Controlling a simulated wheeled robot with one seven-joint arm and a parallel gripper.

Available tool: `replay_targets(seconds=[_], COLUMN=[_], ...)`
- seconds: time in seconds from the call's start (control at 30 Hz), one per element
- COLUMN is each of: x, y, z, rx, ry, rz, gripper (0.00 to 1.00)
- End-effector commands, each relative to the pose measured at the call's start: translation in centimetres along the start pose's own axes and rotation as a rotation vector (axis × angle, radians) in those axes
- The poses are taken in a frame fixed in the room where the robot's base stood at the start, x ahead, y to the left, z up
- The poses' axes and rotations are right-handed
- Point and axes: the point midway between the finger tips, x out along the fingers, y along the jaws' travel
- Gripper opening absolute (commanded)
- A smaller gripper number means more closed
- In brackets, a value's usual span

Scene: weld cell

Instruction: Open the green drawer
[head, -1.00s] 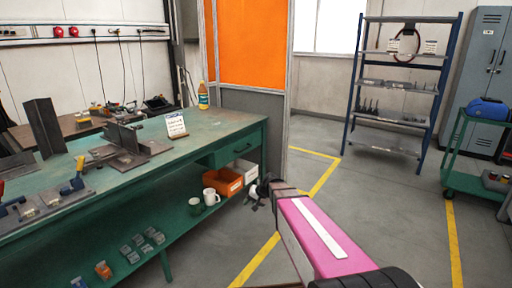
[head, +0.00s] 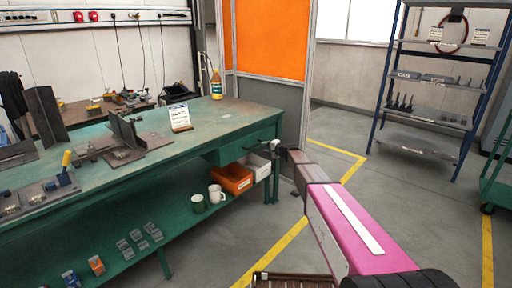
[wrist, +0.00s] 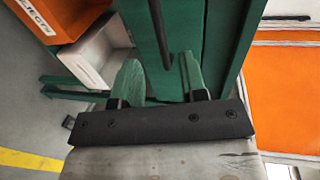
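The green drawer (head: 232,153) sits under the right end of the green workbench top, and it looks shut. In the wrist view its green front (wrist: 183,25) fills the upper middle, with a dark bar handle (wrist: 158,35) across it. I cannot tell whether the fingers touch anything.
An orange bin (head: 232,179) and a white bin (head: 257,165) stand on the shelf below the drawer, beside two mugs (head: 207,197). A sign (head: 179,118) and a bottle (head: 216,85) stand on the workbench (head: 210,129). Open floor lies to the right.

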Motion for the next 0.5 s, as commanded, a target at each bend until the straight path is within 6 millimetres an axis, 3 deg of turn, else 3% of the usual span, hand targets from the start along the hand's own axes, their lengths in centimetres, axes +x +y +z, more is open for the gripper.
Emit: replay_targets(seconds=[0.3,0.5], x=[5.8,8.3], y=[0.1,0.1], z=[-0.2,-0.1], rx=[0.0,0.0], ry=[-0.001,-0.001], rz=[0.0,0.001], gripper=[0.39,0.39])
